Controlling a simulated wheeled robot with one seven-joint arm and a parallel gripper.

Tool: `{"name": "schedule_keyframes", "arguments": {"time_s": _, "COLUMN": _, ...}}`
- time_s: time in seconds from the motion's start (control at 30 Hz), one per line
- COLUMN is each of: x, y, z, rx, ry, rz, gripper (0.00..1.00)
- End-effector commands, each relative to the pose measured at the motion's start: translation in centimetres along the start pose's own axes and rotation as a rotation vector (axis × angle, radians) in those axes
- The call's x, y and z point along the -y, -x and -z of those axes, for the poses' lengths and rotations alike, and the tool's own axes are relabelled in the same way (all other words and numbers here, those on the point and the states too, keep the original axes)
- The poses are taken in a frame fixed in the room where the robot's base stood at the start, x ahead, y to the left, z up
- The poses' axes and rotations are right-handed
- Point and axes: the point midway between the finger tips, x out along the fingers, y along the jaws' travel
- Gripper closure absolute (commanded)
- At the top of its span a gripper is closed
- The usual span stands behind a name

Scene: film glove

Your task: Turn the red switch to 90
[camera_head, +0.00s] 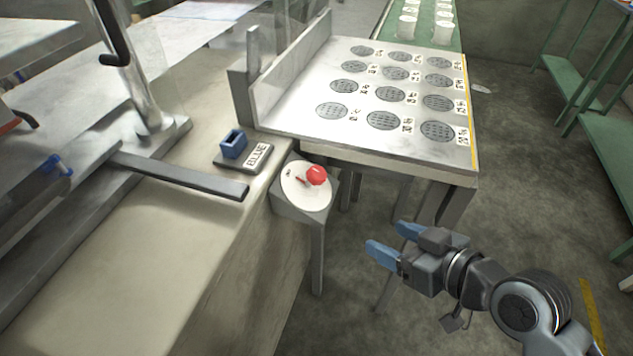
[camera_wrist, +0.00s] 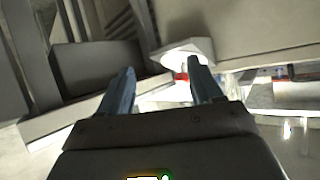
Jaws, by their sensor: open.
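The red switch (camera_head: 316,175) sits on a round white dial plate (camera_head: 304,196) with small dark markings. The plate is on top of a grey post beside the bench. The switch's pointer sits toward the left of the knob; its exact reading is too small to tell. My gripper (camera_head: 388,241) is open and empty, to the right of and nearer than the switch, with its blue fingers pointing left. In the wrist view, the red switch (camera_wrist: 181,76) shows small between my two fingers (camera_wrist: 160,83), some way beyond them. No contact is visible.
A metal table (camera_head: 300,115) with several round grilles stands behind the dial. A blue block (camera_head: 233,144) and a "BLUE" label plate (camera_head: 257,156) lie on the bench (camera_head: 150,240) to the left. Green shelving (camera_head: 600,140) stands at right. Open floor surrounds my arm.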

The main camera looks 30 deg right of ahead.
Motion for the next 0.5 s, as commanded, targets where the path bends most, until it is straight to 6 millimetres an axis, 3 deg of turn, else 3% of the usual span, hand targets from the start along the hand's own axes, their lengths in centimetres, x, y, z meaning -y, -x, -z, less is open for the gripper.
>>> {"name": "schedule_keyframes", "arguments": {"time_s": 0.03, "x": -0.3, "y": -1.8, "z": 0.7, "rx": -0.007, "ry": 0.005, "rz": 0.031, "gripper": 0.35}}
{"name": "schedule_keyframes", "arguments": {"time_s": 0.2, "x": -0.5, "y": -5.3, "z": 4.1, "rx": -0.012, "ry": 0.041, "rz": 0.164, "gripper": 0.35}}
{"name": "schedule_keyframes", "arguments": {"time_s": 0.5, "x": 0.0, "y": -7.4, "z": 9.7, "rx": -0.051, "ry": 0.143, "rz": 0.372, "gripper": 0.35}}
